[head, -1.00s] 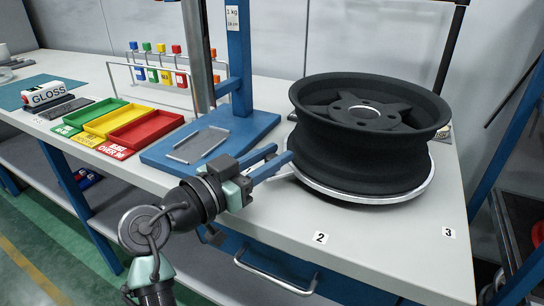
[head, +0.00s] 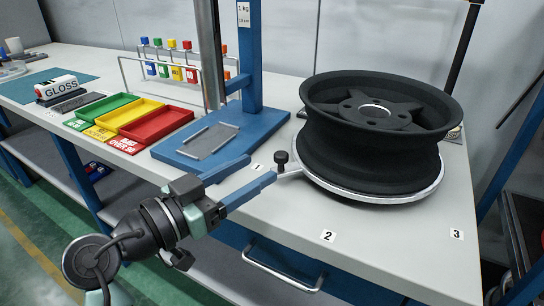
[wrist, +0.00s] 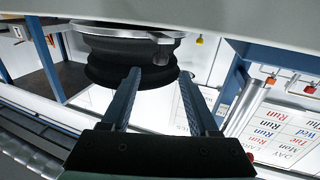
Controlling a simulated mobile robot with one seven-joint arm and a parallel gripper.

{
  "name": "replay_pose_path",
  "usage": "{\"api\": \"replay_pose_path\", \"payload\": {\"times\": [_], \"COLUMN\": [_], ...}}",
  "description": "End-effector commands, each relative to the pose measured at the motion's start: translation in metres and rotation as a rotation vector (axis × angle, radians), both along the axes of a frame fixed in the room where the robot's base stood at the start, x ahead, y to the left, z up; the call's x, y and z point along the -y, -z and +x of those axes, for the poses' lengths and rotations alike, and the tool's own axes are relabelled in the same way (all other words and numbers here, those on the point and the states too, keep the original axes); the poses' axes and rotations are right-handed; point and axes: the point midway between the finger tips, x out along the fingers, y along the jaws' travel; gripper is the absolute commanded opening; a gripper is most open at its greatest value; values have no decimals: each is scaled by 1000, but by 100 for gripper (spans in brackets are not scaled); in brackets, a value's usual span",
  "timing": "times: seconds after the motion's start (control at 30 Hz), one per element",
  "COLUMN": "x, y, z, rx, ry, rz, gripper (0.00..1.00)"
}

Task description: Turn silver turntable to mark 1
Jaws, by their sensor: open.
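The silver turntable (head: 400,199) lies on the bench under a black wheel (head: 370,150). Its short arm points left and carries an upright black knob (head: 281,160). The mark 1 label (head: 256,166) is on the bench just left of the knob, mark 2 (head: 328,236) is in front of the turntable and mark 3 (head: 457,234) is at right. My gripper (head: 262,168) is open and empty, its fingertips just short of the knob. In the wrist view, the knob (wrist: 164,50) shows beyond the gap between the fingertips (wrist: 159,73), apart from both.
A blue stand (head: 250,124) with a post rises behind my gripper. Green, yellow and red trays (head: 158,124) and a wire rack (head: 130,70) stand further left. The bench front around mark 2 is clear. A drawer handle (head: 283,275) juts out below.

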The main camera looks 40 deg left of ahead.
Motion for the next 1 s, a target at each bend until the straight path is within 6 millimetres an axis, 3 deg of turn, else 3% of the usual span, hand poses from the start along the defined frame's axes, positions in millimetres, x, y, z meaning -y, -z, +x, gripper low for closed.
{"api": "replay_pose_path", "payload": {"times": [0.1,0.3,0.67,0.77,0.87,1.0], "x": [-6,-9,-10,-9,1,33], "y": [0,0,0,-1,-8,-37], "z": [-25,-49,-55,-52,-36,11], "rx": [-1,-1,-1,-2,-14,-17], "ry": [-4,0,0,0,-14,-75], "rz": [-1,-1,0,1,11,44], "gripper": [61,61,61,45,27,1]}}
